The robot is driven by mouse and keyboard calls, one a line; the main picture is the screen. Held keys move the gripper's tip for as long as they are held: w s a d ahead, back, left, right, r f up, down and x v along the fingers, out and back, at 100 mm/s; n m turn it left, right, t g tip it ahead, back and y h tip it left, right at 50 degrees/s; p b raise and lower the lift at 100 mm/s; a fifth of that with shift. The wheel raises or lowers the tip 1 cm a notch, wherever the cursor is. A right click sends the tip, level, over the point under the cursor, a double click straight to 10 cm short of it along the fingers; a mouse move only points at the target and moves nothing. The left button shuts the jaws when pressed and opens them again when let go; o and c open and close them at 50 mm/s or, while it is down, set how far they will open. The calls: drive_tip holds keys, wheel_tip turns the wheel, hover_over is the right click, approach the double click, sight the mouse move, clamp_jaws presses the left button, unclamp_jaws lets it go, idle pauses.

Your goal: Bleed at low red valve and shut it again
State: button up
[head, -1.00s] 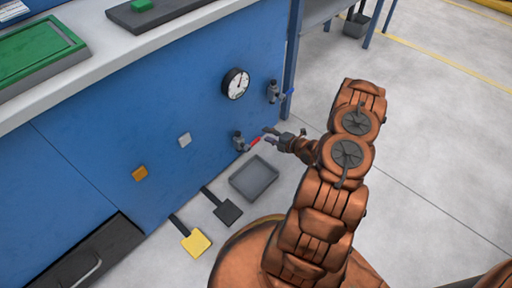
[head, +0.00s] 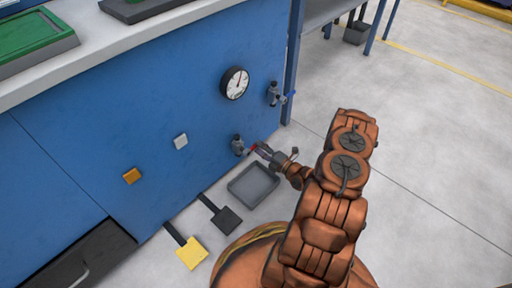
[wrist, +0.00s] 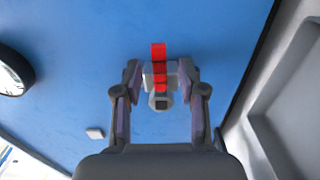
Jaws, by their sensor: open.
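The low red valve (head: 238,146) is a grey fitting low on the blue panel. Its red handle (head: 253,149) is partly hidden by my gripper in the head view. My gripper (head: 262,150) is open at the handle, its fingers pointing to the panel. In the wrist view the red handle (wrist: 158,52) and the grey valve body (wrist: 159,101) lie between the spread fingers of my gripper (wrist: 159,78). There are gaps at the sides, though I cannot tell whether a finger touches.
A round gauge (head: 235,83) and a blue-handled valve (head: 275,94) are higher on the panel. A grey tray (head: 254,185) lies on the floor below. Black (head: 226,220) and yellow (head: 191,253) pedals stand to its left.

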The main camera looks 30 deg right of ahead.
drive_tip(key=shift+b+x, duration=0.4)
drive_tip(key=shift+x, duration=1.1)
clamp_jaws()
